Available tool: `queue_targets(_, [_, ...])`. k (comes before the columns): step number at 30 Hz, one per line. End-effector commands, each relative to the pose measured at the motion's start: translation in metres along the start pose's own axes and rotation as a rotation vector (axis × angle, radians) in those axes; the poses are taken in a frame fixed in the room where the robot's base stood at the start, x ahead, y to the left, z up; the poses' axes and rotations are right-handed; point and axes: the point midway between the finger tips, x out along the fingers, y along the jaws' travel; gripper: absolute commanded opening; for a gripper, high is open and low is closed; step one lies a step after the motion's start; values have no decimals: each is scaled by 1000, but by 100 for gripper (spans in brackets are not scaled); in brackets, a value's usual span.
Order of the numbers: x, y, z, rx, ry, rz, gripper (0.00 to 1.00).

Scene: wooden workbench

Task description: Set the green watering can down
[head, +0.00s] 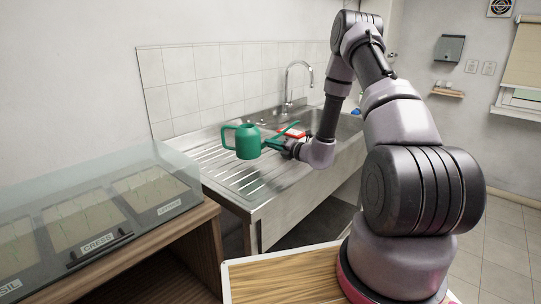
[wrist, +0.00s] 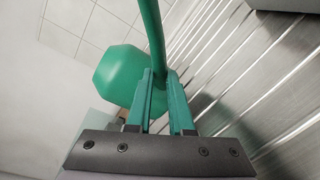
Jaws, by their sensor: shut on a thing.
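The green watering can (head: 247,143) is over the ribbed metal draining board (head: 236,177) beside the sink, roughly upright, with its handle to the left and its spout to the right. My gripper (head: 277,144) reaches in from the right and is shut on the can's spout side. In the wrist view the can's body (wrist: 116,76) lies beyond the fingers, and the green spout (wrist: 153,35) runs up from between the fingertips (wrist: 160,78). The can seems held above the board, but the gap under its base is hard to judge.
A red and white box (head: 293,134) is behind my gripper, near the sink basin and tap (head: 288,88). A glass-covered seed case (head: 95,215) stands on a wooden bench at left. The draining board's front part is bare.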

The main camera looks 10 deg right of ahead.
Motion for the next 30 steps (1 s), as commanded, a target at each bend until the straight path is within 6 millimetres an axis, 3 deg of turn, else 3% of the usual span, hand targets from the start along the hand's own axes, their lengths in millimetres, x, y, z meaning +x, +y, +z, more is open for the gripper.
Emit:
queue_targets(9, [4, -30, -17, 4, -2, 2, 0])
queue_targets(17, [5, -34, -20, 1, -1, 3, 0])
queue_targets(18, [4, -36, -21, 0, 1, 0, 31])
queue_targets(20, [4, -36, -21, 0, 1, 0, 49])
queue_targets(30, [2, -36, -21, 0, 1, 0, 49])
